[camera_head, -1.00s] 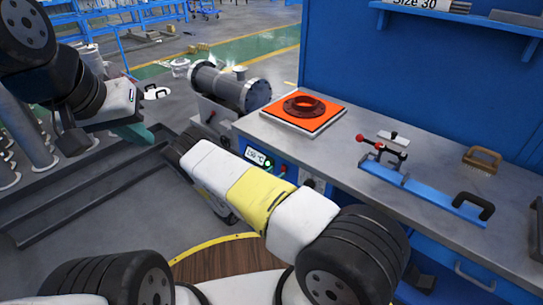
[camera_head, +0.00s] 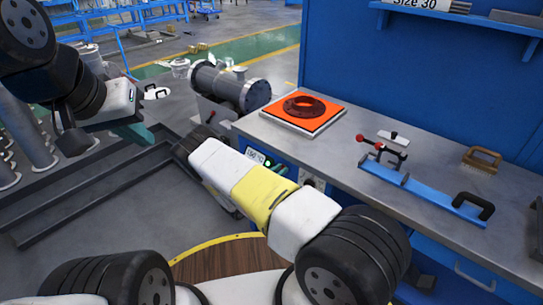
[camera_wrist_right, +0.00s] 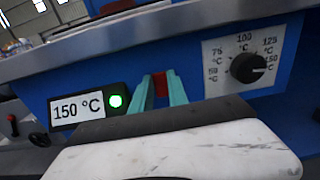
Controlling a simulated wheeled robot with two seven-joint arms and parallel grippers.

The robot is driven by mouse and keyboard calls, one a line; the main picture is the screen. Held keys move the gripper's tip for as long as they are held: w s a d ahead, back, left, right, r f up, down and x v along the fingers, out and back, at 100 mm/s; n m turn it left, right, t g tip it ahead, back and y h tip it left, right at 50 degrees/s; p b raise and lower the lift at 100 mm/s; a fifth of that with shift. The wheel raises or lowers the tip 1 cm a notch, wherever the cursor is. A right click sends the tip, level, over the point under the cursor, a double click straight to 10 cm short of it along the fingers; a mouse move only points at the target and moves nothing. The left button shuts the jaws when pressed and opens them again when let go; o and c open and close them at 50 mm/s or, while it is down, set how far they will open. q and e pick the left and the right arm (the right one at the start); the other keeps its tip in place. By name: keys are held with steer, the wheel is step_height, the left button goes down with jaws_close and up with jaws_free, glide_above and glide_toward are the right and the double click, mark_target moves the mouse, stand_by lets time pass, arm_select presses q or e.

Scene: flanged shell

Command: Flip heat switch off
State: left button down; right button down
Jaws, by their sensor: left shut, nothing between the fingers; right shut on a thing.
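A red switch (camera_wrist_right: 160,84) sits on the blue front panel (camera_wrist_right: 205,90) in the right wrist view, between the lit display and the dial. The teal fingers of my right gripper (camera_wrist_right: 160,93) are closed around it. In the head view, a teal finger of this gripper (camera_head: 265,179) shows beside the panel, and the switch is hidden. The heat display (camera_wrist_right: 78,106) reads 150 °C and a green light (camera_wrist_right: 115,101) beside it is lit. My left gripper (camera_head: 134,134) is shut and empty, far left of the workbench.
A black temperature dial (camera_wrist_right: 247,68) is right of the switch. On the workbench (camera_head: 400,212) are an orange hot plate (camera_head: 325,118) with a dark red flange ring (camera_head: 303,106) and a blue clamp fixture (camera_head: 425,190). A grey flanged shell (camera_head: 227,84) stands behind the bench's left end.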

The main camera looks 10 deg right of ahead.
steer(key=shift+f+t+h, duration=0.3)
steer(key=shift+t+h, duration=0.3)
steer(key=shift+h, duration=0.15)
steer(key=shift+f+t+h, duration=0.25)
steer(key=shift+t+h, duration=0.35)
steer(key=shift+h, duration=0.15)
steer(key=shift+a, duration=0.1)
steer(key=c, duration=1.3)
jaws_free()
